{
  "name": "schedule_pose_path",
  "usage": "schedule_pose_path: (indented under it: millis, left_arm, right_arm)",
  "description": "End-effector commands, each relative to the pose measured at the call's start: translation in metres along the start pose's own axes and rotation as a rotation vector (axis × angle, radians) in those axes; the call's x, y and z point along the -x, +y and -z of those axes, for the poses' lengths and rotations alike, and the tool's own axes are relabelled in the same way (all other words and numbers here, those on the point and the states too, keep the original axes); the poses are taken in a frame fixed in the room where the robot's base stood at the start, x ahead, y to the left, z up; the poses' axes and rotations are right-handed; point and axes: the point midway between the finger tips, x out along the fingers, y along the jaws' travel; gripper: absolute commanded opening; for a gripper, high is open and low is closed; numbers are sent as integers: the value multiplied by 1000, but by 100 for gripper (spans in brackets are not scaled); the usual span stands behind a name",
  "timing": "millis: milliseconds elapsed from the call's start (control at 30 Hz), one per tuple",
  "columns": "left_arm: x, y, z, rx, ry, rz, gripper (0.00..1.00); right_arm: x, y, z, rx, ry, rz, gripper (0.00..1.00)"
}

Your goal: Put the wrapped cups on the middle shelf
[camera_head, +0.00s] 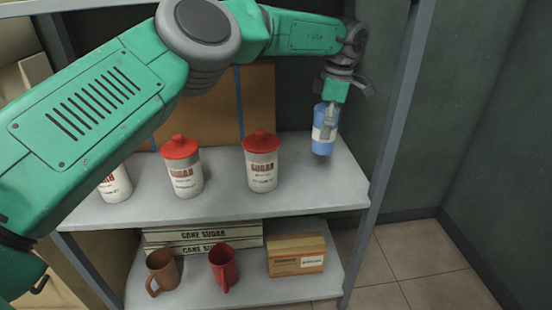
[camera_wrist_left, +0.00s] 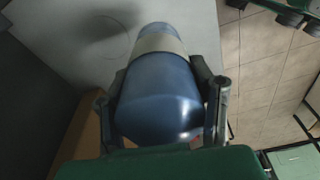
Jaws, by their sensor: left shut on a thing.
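My left gripper (camera_head: 329,119) is shut on a blue wrapped cup with a pale band (camera_head: 323,140), over the right end of the middle shelf (camera_head: 225,202). In the left wrist view the blue cup (camera_wrist_left: 160,85) sits between the two fingers of the left gripper (camera_wrist_left: 165,100). I cannot tell whether its base touches the shelf. My left arm crosses the head view from the left. My right gripper is not in view.
White sugar jars with red lids, including the middle one (camera_head: 185,172) and the right one (camera_head: 262,168), stand on the middle shelf. Below are two mugs (camera_head: 163,270) (camera_head: 223,266), cane sugar boxes (camera_head: 205,236) and a carton (camera_head: 297,256). A grey post (camera_head: 389,150) stands close right.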

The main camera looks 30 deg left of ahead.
Motion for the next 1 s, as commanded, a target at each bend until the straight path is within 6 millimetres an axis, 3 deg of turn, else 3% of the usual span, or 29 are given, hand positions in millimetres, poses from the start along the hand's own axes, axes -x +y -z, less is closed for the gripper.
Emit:
schedule_pose_path:
  millis: [700,933,967,1000]
  left_arm:
    - [-99,0,-11,0,2,1,16]
    - [-100,1,-10,0,-1,1,16]
    - [-100,1,-10,0,-1,2,53]
    - [-100,0,-10,0,0,1,67]
  right_arm:
    - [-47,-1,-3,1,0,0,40]
    - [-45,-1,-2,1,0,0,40]
    - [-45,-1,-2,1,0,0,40]
    - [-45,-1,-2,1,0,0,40]
